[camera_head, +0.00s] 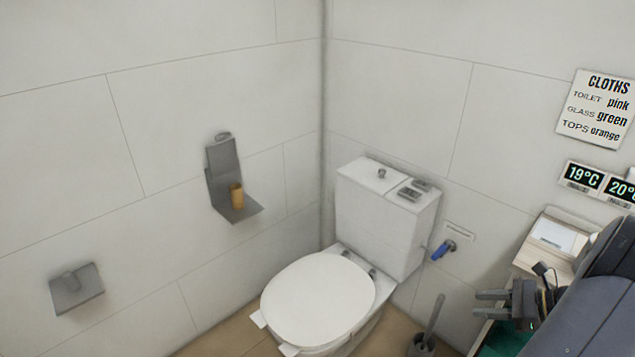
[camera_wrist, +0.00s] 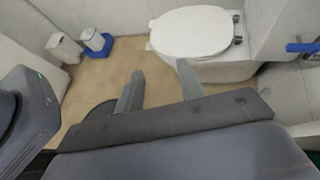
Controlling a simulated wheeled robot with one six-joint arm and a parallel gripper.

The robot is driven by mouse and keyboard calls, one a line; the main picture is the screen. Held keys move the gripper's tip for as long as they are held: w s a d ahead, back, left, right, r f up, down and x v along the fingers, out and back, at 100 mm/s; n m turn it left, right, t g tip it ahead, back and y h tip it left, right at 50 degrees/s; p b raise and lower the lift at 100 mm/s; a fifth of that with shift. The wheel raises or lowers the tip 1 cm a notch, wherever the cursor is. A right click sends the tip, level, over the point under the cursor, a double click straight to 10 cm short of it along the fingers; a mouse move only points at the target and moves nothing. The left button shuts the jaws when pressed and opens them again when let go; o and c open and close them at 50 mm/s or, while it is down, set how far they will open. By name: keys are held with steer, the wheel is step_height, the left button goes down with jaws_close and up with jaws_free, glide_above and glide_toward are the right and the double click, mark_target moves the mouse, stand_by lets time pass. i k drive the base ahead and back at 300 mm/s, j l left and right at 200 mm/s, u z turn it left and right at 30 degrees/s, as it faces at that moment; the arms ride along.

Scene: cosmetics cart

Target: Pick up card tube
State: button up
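The card tube (camera_head: 236,196) is a small brown upright cylinder. It stands on the ledge of a grey wall bracket (camera_head: 222,170) on the left wall, in the head view. I do not see it in the wrist view. My gripper (camera_head: 489,303) is at the lower right of the head view, far to the right of the tube, beyond the toilet. In the wrist view my gripper (camera_wrist: 158,85) shows two grey fingers spread apart with nothing between them.
The toilet (camera_head: 318,298), lid down, stands between my gripper and the bracket. A blue-handled valve (camera_head: 443,250) and a toilet brush (camera_head: 430,325) are right of it. A grey holder (camera_head: 76,288) is on the left wall. White bins (camera_wrist: 64,48) stand on the floor.

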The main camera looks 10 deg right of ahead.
mark_target(237, 197)
steer(key=i+j+u, duration=0.15)
steer(key=i+j, duration=1.9)
steer(key=j, duration=0.1)
